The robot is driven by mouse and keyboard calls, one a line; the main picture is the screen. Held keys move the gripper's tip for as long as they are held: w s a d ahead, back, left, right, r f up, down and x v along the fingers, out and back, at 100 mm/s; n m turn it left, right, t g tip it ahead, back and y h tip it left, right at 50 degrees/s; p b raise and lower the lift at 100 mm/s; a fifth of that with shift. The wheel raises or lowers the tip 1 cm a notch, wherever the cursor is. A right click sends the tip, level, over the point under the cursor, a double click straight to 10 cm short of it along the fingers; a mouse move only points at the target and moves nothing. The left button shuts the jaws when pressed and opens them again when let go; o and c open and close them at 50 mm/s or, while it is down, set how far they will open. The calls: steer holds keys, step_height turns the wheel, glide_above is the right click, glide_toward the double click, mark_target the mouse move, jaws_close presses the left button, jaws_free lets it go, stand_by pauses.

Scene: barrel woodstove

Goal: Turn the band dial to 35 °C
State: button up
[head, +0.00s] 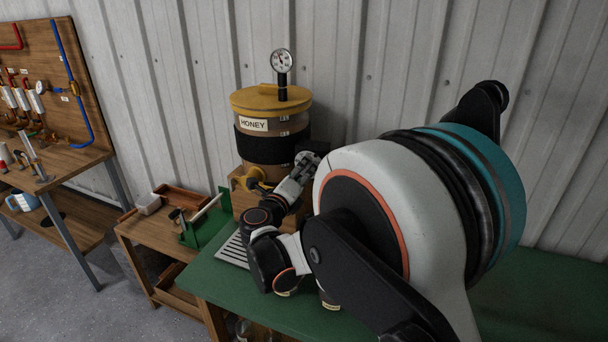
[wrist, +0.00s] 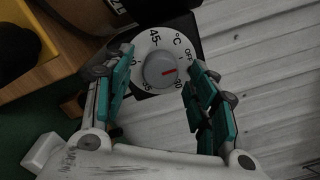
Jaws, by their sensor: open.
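The band dial (wrist: 151,46) has a white face with numbers, OFF and °C, on a black housing. Its round grey knob (wrist: 158,78) carries a red mark pointing right in the wrist view, between OFF and 30. My gripper (wrist: 162,62) is open, with one teal-padded finger on each side of the knob; contact cannot be made out. In the head view my gripper (head: 306,163) is at the right side of the honey drum (head: 290,118), by its black band (head: 262,148). The dial's face is hidden there.
A dial thermometer (head: 281,61) stands on the drum's yellow lid. A yellow valve (head: 255,175) sticks out at the drum's base. A slatted grate (head: 233,249) lies on the green bench top (head: 212,279). A corrugated wall stands close behind.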

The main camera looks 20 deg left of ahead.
steer(key=shift+w, duration=0.7)
steer(key=c, duration=1.1)
steer(key=shift+o, duration=0.2)
steer(key=shift+m, duration=0.3)
steer(key=shift+d+m+b, duration=0.15)
steer(key=shift+m+b, duration=0.2)
steer(key=shift+m, duration=13.25)
